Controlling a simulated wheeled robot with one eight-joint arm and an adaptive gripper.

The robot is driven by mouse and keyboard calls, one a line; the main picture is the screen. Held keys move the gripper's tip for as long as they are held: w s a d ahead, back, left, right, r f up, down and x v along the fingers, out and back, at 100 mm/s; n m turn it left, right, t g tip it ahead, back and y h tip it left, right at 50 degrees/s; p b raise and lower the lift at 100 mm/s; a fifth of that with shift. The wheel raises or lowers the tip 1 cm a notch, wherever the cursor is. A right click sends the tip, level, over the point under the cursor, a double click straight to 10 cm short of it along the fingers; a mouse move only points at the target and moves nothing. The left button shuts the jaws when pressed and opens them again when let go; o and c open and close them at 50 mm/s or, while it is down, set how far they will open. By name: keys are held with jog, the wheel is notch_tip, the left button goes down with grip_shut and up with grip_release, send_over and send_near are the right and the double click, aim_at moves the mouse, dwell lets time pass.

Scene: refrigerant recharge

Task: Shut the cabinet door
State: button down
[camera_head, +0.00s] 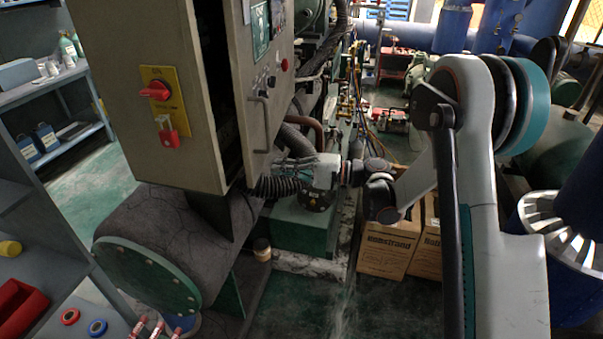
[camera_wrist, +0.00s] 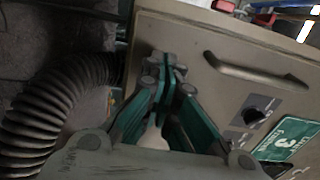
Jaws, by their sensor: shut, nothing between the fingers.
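The beige cabinet (camera_head: 140,30) stands at the left in the head view. Its door (camera_head: 258,75) is partly open, with a dark gap between it and the cabinet body. The door has a bar handle (camera_head: 259,125), which also shows in the wrist view (camera_wrist: 255,72). My gripper (camera_head: 287,166) is beside the door's lower edge, to the right of it. In the wrist view my gripper (camera_wrist: 165,68) is shut and empty, its fingertips in front of the door panel (camera_wrist: 185,35) near one corner. I cannot tell whether they touch it.
A red rotary switch and padlock (camera_head: 155,90) sit on the cabinet's side. A ribbed hose (camera_wrist: 55,110) runs close to my gripper. A large dark cylinder (camera_head: 160,235) lies under the cabinet. Cardboard boxes (camera_head: 388,248) stand on the floor. Shelves (camera_head: 40,240) are at the left.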

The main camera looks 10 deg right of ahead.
aim_at(258, 166)
jog(key=shift+b+x, duration=0.4)
jog(key=shift+x, duration=1.35)
